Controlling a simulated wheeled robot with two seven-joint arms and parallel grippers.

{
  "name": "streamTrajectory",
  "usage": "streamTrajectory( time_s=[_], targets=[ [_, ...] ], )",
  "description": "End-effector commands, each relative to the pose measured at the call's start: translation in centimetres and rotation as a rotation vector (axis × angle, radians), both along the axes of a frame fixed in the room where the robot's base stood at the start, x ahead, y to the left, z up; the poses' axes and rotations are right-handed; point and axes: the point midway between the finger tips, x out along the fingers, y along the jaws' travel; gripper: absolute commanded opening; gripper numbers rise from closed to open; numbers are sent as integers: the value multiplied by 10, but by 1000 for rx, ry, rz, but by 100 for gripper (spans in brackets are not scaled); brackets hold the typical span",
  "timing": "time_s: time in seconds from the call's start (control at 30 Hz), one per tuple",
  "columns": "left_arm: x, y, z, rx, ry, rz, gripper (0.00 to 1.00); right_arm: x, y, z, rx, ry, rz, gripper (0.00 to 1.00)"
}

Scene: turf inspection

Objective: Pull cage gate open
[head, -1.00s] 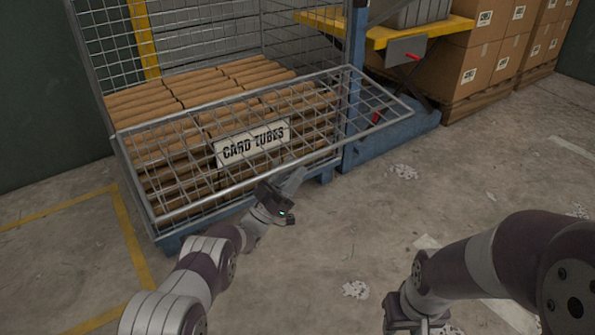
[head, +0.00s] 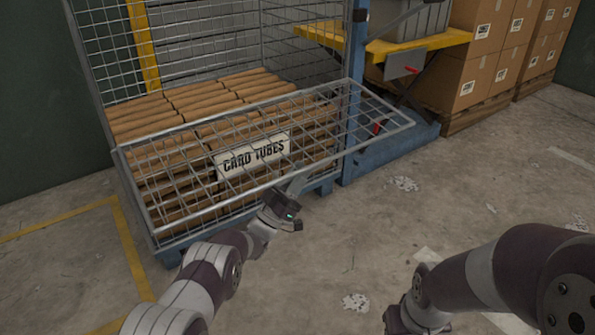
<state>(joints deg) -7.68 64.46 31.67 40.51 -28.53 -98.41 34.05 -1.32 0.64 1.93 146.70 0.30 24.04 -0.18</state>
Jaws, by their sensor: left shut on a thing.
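The cage gate (head: 375,115) is a grey wire mesh panel on the front of a blue-based cage. It leans outward from the cage, its free bar sloping across the front. Behind the mesh lie stacked brown card tubes (head: 225,103) and a white "CARD TUBES" sign (head: 253,156). My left gripper (head: 297,187) is shut on the gate's outer bar, near its middle; its fingertips are small and partly hard to make out. My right gripper (head: 400,318) is low in the picture, away from the gate and partly cut off by the bottom edge; its jaws are unclear.
A blue post (head: 355,120) stands at the cage's right. Beyond it are a yellow lift table (head: 420,45) and stacked cartons (head: 475,75) on a pallet. The concrete floor (head: 340,245) in front is open, with scattered scraps (head: 355,302) and yellow lines (head: 130,250).

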Motion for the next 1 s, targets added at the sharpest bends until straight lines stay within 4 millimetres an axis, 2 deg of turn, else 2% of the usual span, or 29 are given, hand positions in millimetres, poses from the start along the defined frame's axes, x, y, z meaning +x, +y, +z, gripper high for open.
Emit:
streamTrajectory(
  time_s=[0.03, 0.1, 0.2, 0.33, 0.47, 0.8, 0.83, 0.87, 0.9, 1.0],
  targets=[
    [-2, -3, 30, -19, 20, -4, 0, 0, 0, 32, 0, -1, 0, 43],
    [-4, -4, 46, -50, 63, -3, 0, 1, 0, 56, 0, -2, 0, 43],
    [-7, -6, 66, -95, 123, -2, 0, 1, 0, 83, 0, -2, 0, 43],
    [-7, -6, 83, -144, 191, -1, 0, 1, 0, 106, 0, -2, 0, 43],
    [-7, -6, 87, -173, 229, 1, 0, 1, 0, 115, 0, -1, 0, 43],
    [-7, -5, 84, -179, 238, -1, 0, 0, 0, 113, 0, -1, 0, 43],
    [-7, -5, 84, -179, 238, -1, 26, 0, 0, 113, 0, -1, 0, 43],
    [-7, -5, 84, -179, 238, -1, 35, 0, 0, 113, 0, -1, 0, 43],
    [-7, -5, 84, -179, 238, -1, 39, 0, 0, 113, 0, -1, 0, 43],
    [-7, -6, 85, -179, 237, -1, 39, 0, 0, 113, 0, -1, 0, 43]
  ],
)
